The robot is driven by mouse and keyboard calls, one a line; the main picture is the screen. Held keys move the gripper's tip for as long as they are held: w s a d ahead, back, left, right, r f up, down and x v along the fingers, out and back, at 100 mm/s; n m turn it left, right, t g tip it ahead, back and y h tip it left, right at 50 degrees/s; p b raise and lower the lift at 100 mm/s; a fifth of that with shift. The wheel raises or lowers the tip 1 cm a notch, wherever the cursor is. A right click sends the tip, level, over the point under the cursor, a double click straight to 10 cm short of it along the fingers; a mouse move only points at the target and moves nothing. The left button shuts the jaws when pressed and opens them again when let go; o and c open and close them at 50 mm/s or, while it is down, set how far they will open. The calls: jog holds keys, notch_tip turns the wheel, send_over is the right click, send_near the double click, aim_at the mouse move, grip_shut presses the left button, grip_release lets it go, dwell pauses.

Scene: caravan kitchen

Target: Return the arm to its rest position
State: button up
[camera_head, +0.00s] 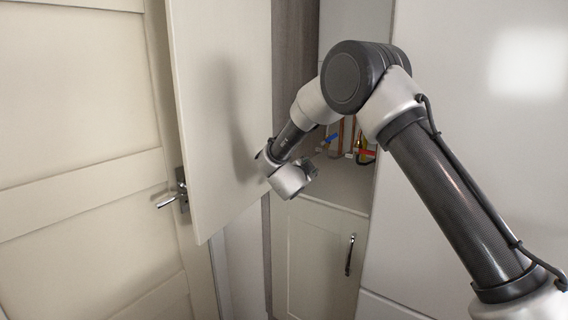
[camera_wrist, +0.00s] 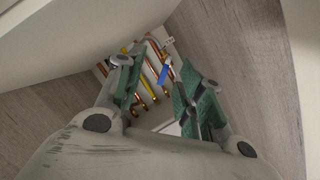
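My arm (camera_head: 455,205) reaches from the lower right in the head view, bends at a raised elbow and comes down to the wrist (camera_head: 290,180) in front of an open cupboard. My gripper (camera_wrist: 158,92) shows in the wrist view with its two green-padded fingers apart and nothing between them. It points into the cupboard toward the pipes, and the pipes appear beyond the fingertips. In the head view the wrist mostly hides the gripper.
An open cupboard door (camera_head: 222,120) stands close left of my wrist. Inside are copper and yellow pipes (camera_wrist: 152,82) and a blue handle (camera_wrist: 164,74). A lower cabinet (camera_head: 312,260) is shut. A large white panel (camera_head: 480,90) stands behind the arm; a cream door (camera_head: 75,130) is left.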

jog(key=s+a+f+n+g+y, duration=0.4)
jog(key=s+a+f+n+y, duration=0.1)
jog(key=s+a+n+y, duration=0.15)
jog(key=s+d+r+n+g+y, duration=0.25)
jog(key=s+d+n+g, duration=0.2)
jog(key=s, duration=0.55)
jog(key=s+d+r+h, duration=0.1)
jog(key=s+d+r, duration=0.3)
jog(key=s+d, duration=0.6)
jog(key=s+d+r+n+g+h, duration=0.1)
jog(key=s+d+r, duration=0.4)
jog(key=s+d, duration=0.5)
jog(key=s+d+r+n+g+h, duration=0.1)
jog(key=s+d+r, duration=0.3)
jog(key=s+d, duration=0.6)
jog(key=s+h, duration=0.1)
jog(key=s, duration=0.3)
jog(key=shift+s+d+r, duration=0.15)
jog(key=shift+s+r, duration=0.2)
jog(key=shift+r, duration=0.05)
